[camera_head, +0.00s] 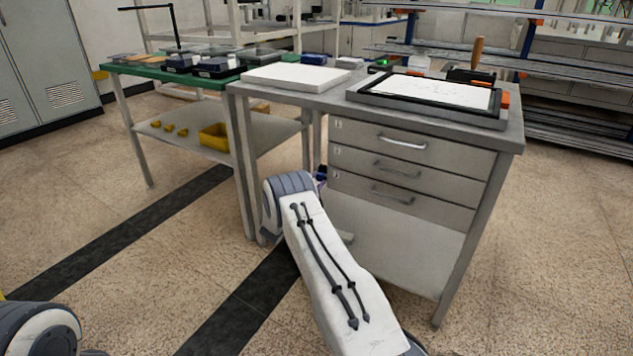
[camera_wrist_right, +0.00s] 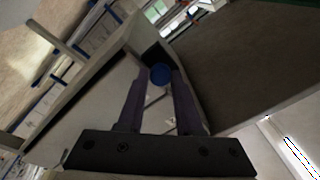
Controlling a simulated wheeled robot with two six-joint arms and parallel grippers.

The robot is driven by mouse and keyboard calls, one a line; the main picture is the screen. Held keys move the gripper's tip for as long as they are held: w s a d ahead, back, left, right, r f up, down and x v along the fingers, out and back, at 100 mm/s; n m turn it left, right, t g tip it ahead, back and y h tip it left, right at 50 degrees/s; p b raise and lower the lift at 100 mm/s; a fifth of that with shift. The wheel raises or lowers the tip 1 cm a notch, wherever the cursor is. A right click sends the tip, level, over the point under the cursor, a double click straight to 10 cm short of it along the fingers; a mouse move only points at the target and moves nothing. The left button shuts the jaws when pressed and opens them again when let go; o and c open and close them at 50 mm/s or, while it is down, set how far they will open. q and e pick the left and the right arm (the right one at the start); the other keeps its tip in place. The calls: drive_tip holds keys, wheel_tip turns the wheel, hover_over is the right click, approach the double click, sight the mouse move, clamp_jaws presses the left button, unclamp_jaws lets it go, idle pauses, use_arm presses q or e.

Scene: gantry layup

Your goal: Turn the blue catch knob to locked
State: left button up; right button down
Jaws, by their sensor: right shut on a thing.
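The blue catch knob (camera_wrist_right: 160,74) shows as a round blue disc in the right wrist view, at the far end of my two dark fingers. My right gripper (camera_wrist_right: 160,82) is shut on it, one finger on each side. In the head view my right gripper (camera_head: 321,178) is mostly hidden behind my forearm, beside the left side of the drawer desk (camera_head: 400,178). The knob's turned position cannot be read. My left gripper is out of view; only part of my left arm shows at the lower left.
The desk holds a white slab (camera_head: 295,77) and a black-framed tray (camera_head: 377,97). A green-topped table (camera_head: 122,69) with a yellow bin (camera_head: 213,136) on its lower shelf stands to the left. A grey cabinet (camera_head: 45,65) is at the far left. Open floor lies in front.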

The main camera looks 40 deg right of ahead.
drive_tip(key=shift+a+f, duration=0.1)
drive_tip(key=shift+a, duration=0.05)
drive_tip(key=c, duration=0.6)
unclamp_jaws()
drive_tip(key=shift+w, duration=0.1)
drive_tip(key=shift+s+a, duration=0.2)
drive_tip(key=shift+a, duration=0.15)
drive_tip(key=p+v, duration=0.3)
drive_tip(key=v, duration=0.6)
drive_tip(key=shift+s+a+f, duration=0.1)
drive_tip(key=shift+s+a, duration=0.05)
drive_tip(key=shift+a, duration=0.15)
